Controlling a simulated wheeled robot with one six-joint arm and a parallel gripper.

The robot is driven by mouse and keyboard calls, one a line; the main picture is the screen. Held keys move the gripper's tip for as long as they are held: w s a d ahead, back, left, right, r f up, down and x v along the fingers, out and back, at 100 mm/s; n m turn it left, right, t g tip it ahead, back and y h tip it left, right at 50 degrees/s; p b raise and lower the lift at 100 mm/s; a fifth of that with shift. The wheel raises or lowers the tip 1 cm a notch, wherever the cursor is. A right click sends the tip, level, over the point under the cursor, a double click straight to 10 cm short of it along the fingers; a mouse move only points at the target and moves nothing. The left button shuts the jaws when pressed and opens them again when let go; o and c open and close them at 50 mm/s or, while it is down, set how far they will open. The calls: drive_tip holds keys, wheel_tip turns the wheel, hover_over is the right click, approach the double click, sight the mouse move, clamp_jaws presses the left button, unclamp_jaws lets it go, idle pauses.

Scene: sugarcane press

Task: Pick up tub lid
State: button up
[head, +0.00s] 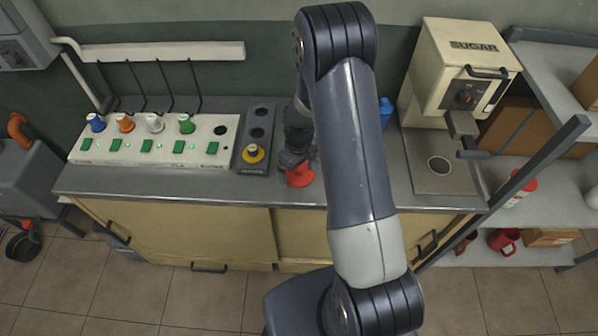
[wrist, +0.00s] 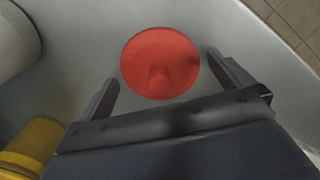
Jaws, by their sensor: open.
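The tub lid is a red round disc with a raised knob. It lies on the grey counter near its front edge and shows in the head view (head: 300,177) and in the wrist view (wrist: 160,52). My gripper (wrist: 162,88) is open above the lid, with one finger on each side of it in the wrist view. The fingers look apart from the lid, and nothing is held. In the head view my gripper (head: 290,158) is partly hidden behind my arm, just behind the lid.
A yellow-topped item (head: 253,153) stands in a dark holder left of the lid. A white panel (head: 150,140) with coloured plugs is further left. The sugarcane press (head: 455,75) stands at the right. A blue bottle (head: 385,112) is behind my arm. The counter's front edge is close.

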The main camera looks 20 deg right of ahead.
drive_tip(key=c, duration=0.8)
